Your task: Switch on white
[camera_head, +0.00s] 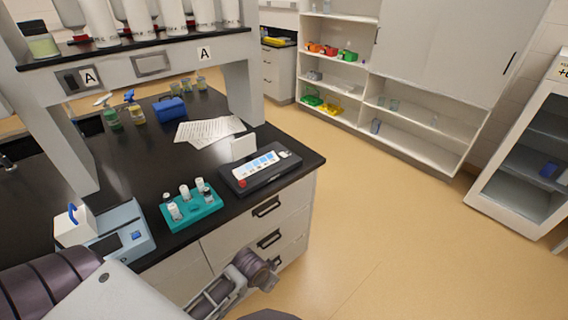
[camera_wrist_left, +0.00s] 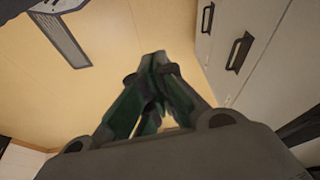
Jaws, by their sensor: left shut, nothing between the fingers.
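A black unit (camera_head: 228,184) lies near the right front corner of the dark bench. A teal rack (camera_head: 205,217) with several white-capped pieces (camera_head: 185,191) is left of the unit. I cannot tell which part is the white switch. My left gripper (camera_wrist_left: 153,58) is shut and empty in the wrist view, beside the drawer fronts and over the floor. My right gripper is out of view.
A pale blue device (camera_head: 125,232) stands at the bench's left front. Papers (camera_head: 208,131), a blue box (camera_head: 169,109) and bottles (camera_head: 110,117) are farther back. A shelf frame (camera_head: 245,85) spans the bench. Drawer handles (camera_head: 267,207) stick out in front. The floor (camera_head: 400,220) right of the bench is clear.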

